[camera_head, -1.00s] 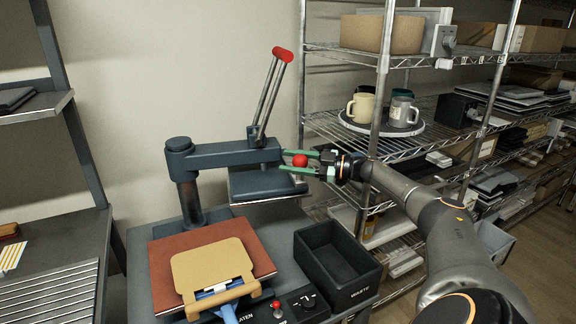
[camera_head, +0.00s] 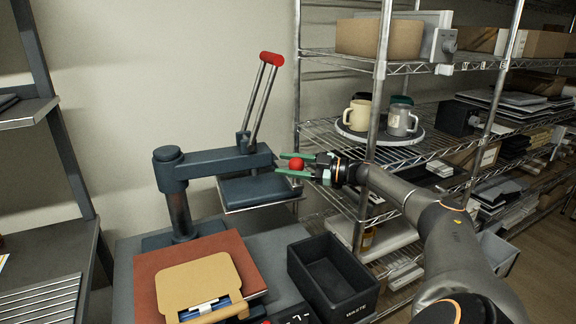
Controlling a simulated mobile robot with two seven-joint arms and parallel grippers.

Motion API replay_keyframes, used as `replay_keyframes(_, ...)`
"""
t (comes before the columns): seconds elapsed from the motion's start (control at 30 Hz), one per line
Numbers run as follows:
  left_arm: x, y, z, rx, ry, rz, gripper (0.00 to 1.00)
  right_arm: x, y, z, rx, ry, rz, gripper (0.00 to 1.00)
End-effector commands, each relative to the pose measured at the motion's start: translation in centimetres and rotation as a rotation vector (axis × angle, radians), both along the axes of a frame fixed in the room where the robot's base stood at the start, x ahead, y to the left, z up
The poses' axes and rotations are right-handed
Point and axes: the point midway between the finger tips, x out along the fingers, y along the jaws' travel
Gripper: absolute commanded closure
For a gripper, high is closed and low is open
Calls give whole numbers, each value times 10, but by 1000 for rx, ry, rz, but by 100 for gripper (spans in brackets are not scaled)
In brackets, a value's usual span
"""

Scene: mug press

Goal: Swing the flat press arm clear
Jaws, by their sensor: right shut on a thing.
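The dark blue-grey flat press arm (camera_head: 222,162) reaches right from its post (camera_head: 180,208), with the flat upper plate (camera_head: 250,191) hanging under its outer end. A two-rod lever with a red grip (camera_head: 271,59) stands tilted up from the arm. My right gripper (camera_head: 296,164), with green fingers, is shut on a red ball knob (camera_head: 297,163) at the arm's outer end. The upper plate hangs to the right of the reddish-brown lower platen (camera_head: 149,276). A tan board (camera_head: 170,290) with a blue part at its front lies on that platen. My left gripper is not in view.
A black waste bin (camera_head: 348,301) stands in front of the upper plate, on the right of the bench. A wire shelf unit stands close behind my right arm, with mugs (camera_head: 356,116) on a round tray. A dark side table (camera_head: 55,262) is at left.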

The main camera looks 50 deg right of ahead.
Motion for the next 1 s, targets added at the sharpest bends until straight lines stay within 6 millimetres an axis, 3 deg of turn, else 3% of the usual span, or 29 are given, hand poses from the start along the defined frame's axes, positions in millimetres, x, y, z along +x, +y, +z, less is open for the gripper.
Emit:
replay_keyframes(0.17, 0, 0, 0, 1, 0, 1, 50, 1, -1, 4, 3, -7, -6, 100)
replay_keyframes(0.2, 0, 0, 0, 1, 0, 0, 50, 1, -1, 3, 3, -7, -6, 44)
replay_keyframes(0.43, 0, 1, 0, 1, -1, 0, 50, 0, -1, 2, 1, -3, -3, 18)
replay_keyframes(0.77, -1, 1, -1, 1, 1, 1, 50, -2, -1, 0, 0, 0, -1, 18)
replay_keyframes(1.0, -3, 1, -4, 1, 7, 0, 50, -22, -10, -2, -1, 5, -1, 18)
